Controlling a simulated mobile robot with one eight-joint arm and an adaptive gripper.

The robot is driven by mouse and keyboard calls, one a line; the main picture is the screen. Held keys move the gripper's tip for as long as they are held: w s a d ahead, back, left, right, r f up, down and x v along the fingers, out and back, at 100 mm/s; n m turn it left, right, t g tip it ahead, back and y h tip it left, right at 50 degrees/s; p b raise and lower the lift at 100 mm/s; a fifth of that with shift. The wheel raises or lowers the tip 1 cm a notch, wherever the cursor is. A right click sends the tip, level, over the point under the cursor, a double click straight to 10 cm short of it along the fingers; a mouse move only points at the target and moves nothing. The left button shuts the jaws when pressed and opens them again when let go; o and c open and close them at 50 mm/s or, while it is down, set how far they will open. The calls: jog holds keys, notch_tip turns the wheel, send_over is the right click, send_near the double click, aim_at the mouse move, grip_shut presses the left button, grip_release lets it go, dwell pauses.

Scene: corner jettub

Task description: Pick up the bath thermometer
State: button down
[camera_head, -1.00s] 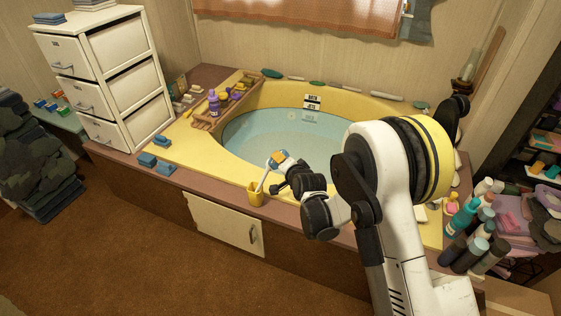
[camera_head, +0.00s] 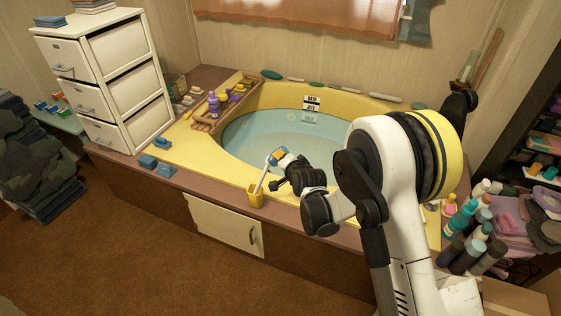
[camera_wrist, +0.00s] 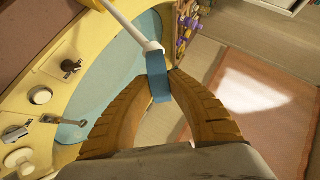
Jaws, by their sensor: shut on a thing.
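The bath thermometer, as far as I can tell, is a slim white stick with a blue end. In the head view its white stem (camera_head: 262,179) slants up from a yellow cup (camera_head: 256,198) on the tub's front ledge. In the wrist view the white stem comes in from the top and its blue end (camera_wrist: 158,78) sits between the fingertips. My gripper (camera_head: 279,155) is shut on this blue end; its tan ridged fingers (camera_wrist: 168,82) show in the wrist view. The stem's lower tip is at the cup's mouth; I cannot tell whether it is inside.
The yellow corner tub (camera_head: 195,160) holds pale blue water. A wooden tray (camera_head: 207,125) with bottles stands on its left rim. Blue blocks (camera_head: 165,171) lie on the left ledge. Several bottles (camera_head: 470,240) crowd the right end. A white drawer unit (camera_head: 85,60) stands left.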

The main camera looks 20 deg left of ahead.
notch_tip(320, 180, up, 9)
jog(key=p, duration=0.4)
jog(key=shift+r, duration=0.2)
jog(key=shift+f, duration=0.1)
jog(key=shift+d, duration=0.1)
